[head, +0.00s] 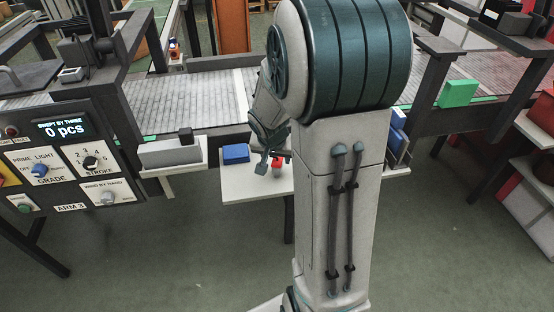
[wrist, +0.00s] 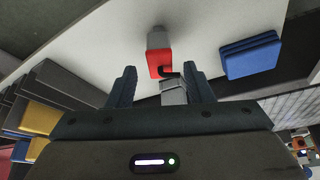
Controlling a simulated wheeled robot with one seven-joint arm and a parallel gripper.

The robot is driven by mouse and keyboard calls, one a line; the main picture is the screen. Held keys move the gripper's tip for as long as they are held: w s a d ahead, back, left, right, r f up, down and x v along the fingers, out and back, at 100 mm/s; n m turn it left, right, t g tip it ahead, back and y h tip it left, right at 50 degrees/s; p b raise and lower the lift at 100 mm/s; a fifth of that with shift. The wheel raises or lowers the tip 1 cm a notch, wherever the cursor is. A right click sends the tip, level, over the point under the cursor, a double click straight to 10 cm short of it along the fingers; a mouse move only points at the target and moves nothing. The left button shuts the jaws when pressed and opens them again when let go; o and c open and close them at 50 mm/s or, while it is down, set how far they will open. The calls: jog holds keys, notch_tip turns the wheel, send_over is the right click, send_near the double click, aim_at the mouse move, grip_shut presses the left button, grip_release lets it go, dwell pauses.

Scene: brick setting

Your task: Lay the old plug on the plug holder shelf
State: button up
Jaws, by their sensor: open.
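A small red and grey block (wrist: 159,58) stands on a white shelf (wrist: 105,45) in the wrist view, with a black hook-like piece at its near end. A light grey block (wrist: 173,92) lies just below it, between my fingers. I cannot tell for sure which of these is the old plug. In the head view the red part (head: 277,162) shows beside my gripper (head: 274,161) over the white shelf (head: 260,188). My gripper (wrist: 159,76) is open, with its fingers on either side of the grey block. My arm hides part of the shelf in the head view.
A blue block stack (head: 236,153) sits on the shelf, left of my gripper; it shows at right in the wrist view (wrist: 250,55). A grey box (head: 168,153) stands on a side ledge by the control panel (head: 65,165). A conveyor (head: 190,100) runs behind.

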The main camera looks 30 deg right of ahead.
jog(key=v, duration=0.7)
jog(key=s+a+r+n+y, duration=0.1)
jog(key=s+a+r+n, duration=0.1)
jog(key=s+a, duration=0.3)
jog(key=s+a+r+n+y, duration=0.1)
jog(key=s+a+n, duration=0.4)
jog(key=s, duration=0.5)
jog(key=shift+a+r+n+g+y, duration=0.35)
jog(key=shift+a+r, duration=0.25)
jog(key=shift+r, duration=0.2)
jog(key=shift+s+d, duration=0.1)
